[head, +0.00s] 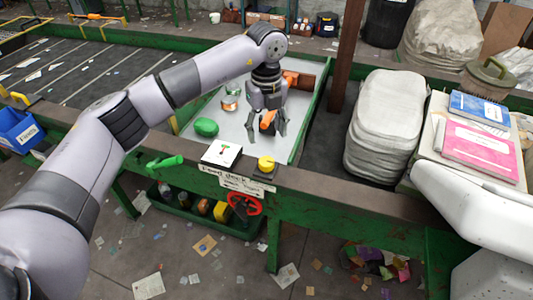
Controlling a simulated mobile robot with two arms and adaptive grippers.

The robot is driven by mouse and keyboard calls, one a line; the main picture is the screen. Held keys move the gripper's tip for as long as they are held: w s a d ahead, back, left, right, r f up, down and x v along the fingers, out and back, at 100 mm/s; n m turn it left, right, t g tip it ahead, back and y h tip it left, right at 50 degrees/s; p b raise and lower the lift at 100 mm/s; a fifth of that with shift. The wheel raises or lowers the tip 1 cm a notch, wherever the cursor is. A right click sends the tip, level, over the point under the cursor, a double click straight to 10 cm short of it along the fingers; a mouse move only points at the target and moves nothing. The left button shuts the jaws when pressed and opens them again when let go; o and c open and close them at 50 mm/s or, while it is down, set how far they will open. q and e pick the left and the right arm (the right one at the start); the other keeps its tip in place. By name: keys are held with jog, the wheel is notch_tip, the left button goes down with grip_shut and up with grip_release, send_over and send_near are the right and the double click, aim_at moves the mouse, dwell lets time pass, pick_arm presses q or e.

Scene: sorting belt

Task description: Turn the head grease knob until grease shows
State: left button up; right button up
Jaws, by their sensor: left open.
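A round yellow knob (266,164) sits on a dark block on the green frame's front rail. No label marks it as the head grease knob, and I cannot make out any grease around it. A red handwheel (245,204) is mounted lower, on the front of the frame. My left gripper (272,131) is open, fingers pointing down over the pale deck, just beyond the yellow knob and apart from it. An orange piece (267,119) shows at its fingers; I cannot tell whether they touch. My right gripper is not in view.
A green oval object (206,127) and cans (230,103) lie on the deck (283,150). Stacked pale sheets (384,125) stand right. Scraps litter the floor.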

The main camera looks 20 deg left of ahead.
aim_at(266, 161)
pick_arm(q)
notch_tip(266, 161, down, 10)
jog(key=p, duration=0.2)
jog(key=shift+f+p, duration=0.15)
jog(key=shift+p, duration=0.15)
jog(key=c, duration=1.1)
jog(key=shift+c, duration=0.2)
